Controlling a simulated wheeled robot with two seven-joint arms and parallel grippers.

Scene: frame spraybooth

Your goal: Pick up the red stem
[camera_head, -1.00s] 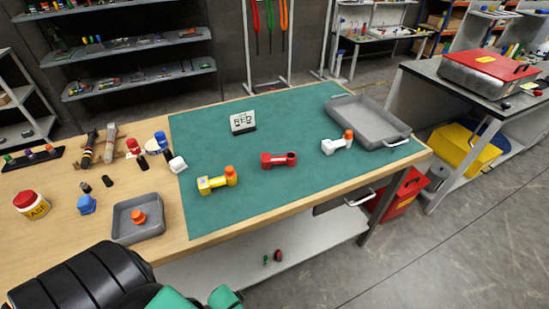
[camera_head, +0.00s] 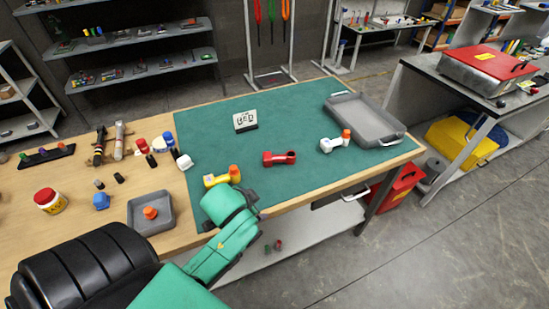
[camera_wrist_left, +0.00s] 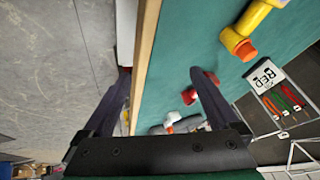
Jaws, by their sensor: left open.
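The red stem (camera_head: 279,158) lies on the green mat (camera_head: 300,120), between a yellow stem with an orange cap (camera_head: 222,177) and a white stem with an orange cap (camera_head: 335,143). In the left wrist view the red stem (camera_wrist_left: 189,96) is partly hidden behind one finger. My left gripper (camera_head: 257,206) is at the front edge of the table, nearer to me than the red stem and apart from it. Its fingers stand open and empty in the left wrist view (camera_wrist_left: 160,76). My right gripper is not in view.
A grey tray (camera_head: 358,105) stands at the mat's right, a small white sign (camera_head: 245,121) at its back. A small grey tray with an orange cap (camera_head: 150,213) and several loose parts are on the wooden left side. The mat around the red stem is clear.

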